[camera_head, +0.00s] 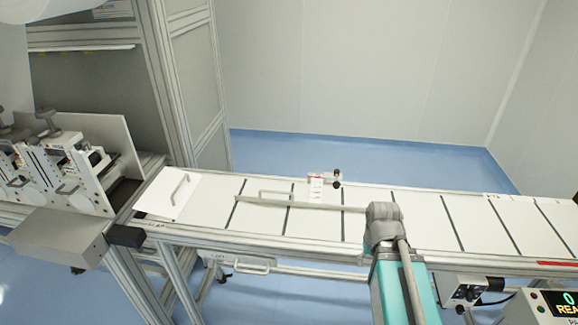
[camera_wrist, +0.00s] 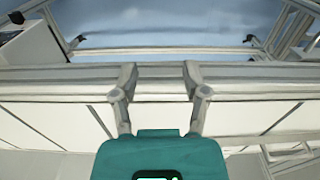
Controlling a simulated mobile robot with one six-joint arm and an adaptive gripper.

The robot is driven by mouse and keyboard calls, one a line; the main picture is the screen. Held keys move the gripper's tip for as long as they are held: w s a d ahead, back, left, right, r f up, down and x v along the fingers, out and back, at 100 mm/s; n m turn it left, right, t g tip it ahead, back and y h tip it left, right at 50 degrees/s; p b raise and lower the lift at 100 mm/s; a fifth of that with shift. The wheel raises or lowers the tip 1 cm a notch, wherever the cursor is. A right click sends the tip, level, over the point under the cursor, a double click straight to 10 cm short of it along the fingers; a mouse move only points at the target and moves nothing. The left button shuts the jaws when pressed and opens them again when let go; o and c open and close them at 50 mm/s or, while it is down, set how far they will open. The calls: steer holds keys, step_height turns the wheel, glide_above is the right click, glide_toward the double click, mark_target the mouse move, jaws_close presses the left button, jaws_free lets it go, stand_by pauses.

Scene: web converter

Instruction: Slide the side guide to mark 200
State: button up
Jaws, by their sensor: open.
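The side guide looks like a long thin grey rail (camera_head: 262,202) lying along the white conveyor bed in the head view, with a looped handle (camera_head: 276,192) on its far side. A small white scale plate (camera_head: 315,188) with red marks stands behind the rail, with dark knobs (camera_head: 337,179) at its right. The marks are too small to read, so I cannot tell where the guide stands on the scale. My gripper (camera_wrist: 159,70) shows in the wrist view with its two grey fingers apart and nothing between them. I cannot clearly make out the guide there.
The white conveyor bed (camera_head: 470,222) has dark cross lines and a metal frame. A white plate with a handle (camera_head: 168,193) lies at its left end, next to a machine with levers (camera_head: 72,160). A lit display (camera_head: 566,303) stands at lower right. Blue floor lies beyond the bed.

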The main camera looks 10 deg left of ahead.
step_height(320, 180, up, 14)
steer(key=n+t+p, duration=0.1)
steer(key=n+p, duration=1.3)
steer(key=n, duration=0.2)
glide_above(292, 195)
steer(key=shift+s+a+f, duration=0.15)
steer(key=shift+s, duration=0.25)
steer(key=shift+f+b, duration=0.15)
steer(key=shift+b, duration=0.2)
steer(key=f+b, duration=0.4)
steer(key=w+f+b, duration=0.1)
steer(key=f+b, duration=0.8)
steer(key=shift+w+f, duration=0.15)
steer(key=shift+f, duration=0.05)
